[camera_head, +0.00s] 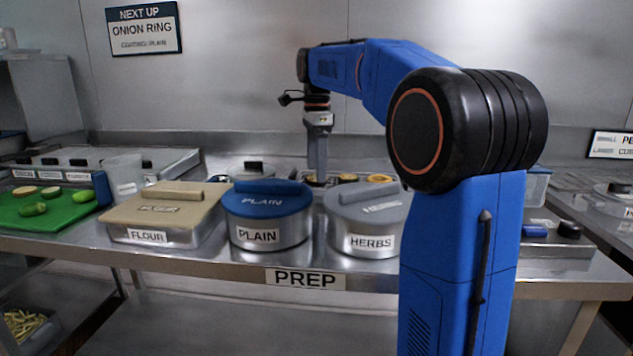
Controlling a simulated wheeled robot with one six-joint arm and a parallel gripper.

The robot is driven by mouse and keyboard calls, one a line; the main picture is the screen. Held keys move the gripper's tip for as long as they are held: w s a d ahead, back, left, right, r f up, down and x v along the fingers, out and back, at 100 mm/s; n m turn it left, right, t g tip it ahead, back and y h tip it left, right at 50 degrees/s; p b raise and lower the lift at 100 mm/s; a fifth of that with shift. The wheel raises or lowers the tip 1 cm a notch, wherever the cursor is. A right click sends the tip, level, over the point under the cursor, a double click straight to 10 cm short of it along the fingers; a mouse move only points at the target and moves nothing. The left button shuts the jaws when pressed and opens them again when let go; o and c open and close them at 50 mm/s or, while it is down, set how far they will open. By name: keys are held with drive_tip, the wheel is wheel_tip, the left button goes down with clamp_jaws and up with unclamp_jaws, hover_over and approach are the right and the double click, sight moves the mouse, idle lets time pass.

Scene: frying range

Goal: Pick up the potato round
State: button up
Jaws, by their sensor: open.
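My gripper (317,178) points straight down behind the blue PLAIN lid, at the back of the prep counter. Its fingertips are low, close to a small yellowish-brown piece (311,179) that is partly hidden. Two more round pieces lie to its right, one brownish (347,178) and one yellow-orange (380,178). Pale rounds (50,192) also lie on the green board (62,211) at the far left. I cannot tell for sure which piece is the potato round. The gap between the fingers is too small to see clearly, and nothing is visibly held.
Lidded containers stand in a row at the front: FLOUR (160,210), PLAIN (266,212) with a blue lid, and HERBS (366,217) with a grey lid. A clear container (125,177) stands at left. A wall sign (144,29) reads "NEXT UP ONION RING". My arm hides the counter at right.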

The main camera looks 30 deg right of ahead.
drive_tip(key=shift+f, duration=0.9)
drive_tip(key=c, duration=0.9)
drive_tip(key=shift+r, duration=0.1)
wheel_tip(320, 180, up, 10)
